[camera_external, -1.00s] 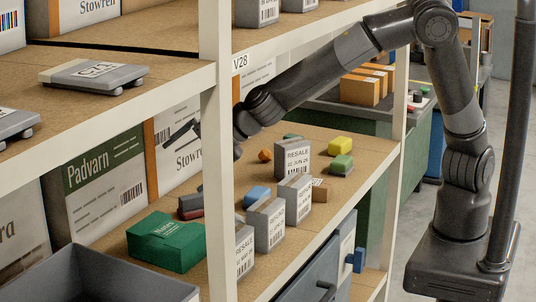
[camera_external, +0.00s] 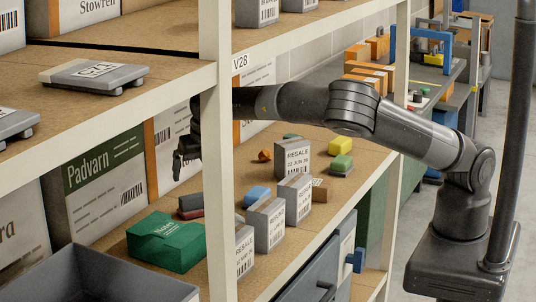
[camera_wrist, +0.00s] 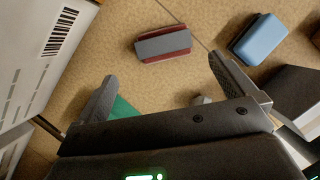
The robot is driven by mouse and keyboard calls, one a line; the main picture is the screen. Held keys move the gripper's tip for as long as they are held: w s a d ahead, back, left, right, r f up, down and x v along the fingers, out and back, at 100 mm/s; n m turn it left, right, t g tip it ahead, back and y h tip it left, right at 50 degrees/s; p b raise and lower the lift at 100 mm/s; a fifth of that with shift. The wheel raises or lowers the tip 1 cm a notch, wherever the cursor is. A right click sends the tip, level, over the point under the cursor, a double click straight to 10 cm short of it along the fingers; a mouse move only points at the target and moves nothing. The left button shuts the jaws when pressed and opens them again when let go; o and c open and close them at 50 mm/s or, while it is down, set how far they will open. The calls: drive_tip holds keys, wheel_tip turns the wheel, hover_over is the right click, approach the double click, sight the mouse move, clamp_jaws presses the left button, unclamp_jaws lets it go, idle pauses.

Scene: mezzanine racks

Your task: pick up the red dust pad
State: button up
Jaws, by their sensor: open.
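The red dust pad (camera_external: 191,212) lies on the middle shelf behind the green box, with a dark grey top over a red body. In the wrist view the pad (camera_wrist: 163,44) lies beyond my fingertips, roughly between their lines, its long side running across the picture. My gripper (camera_external: 184,166) hangs above the shelf, left of the rack post, higher than the pad and apart from it. In the wrist view my gripper (camera_wrist: 163,72) is open, with nothing between its fingers. The post hides part of my wrist in the external view.
A blue pad (camera_wrist: 257,39) lies right of the red one. A green box (camera_external: 167,242) stands in front. Grey labelled boxes (camera_external: 266,223) stand to the right, and the large Padvarn carton (camera_external: 105,185) to the left. The upper shelf (camera_external: 105,109) and post (camera_external: 217,185) bound the space.

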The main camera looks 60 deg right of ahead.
hover_over(196, 195)
drive_tip(key=s+a, duration=0.1)
drive_tip(key=f, duration=0.4)
drive_tip(key=shift+s+a+f, duration=0.15)
drive_tip(key=shift+s+f, duration=0.05)
drive_tip(key=shift+f, duration=0.05)
drive_tip(key=shift+x, duration=2.8)
drive_tip(key=shift+s, duration=0.2)
drive_tip(key=shift+c, duration=0.4)
drive_tip(key=c, duration=0.8)
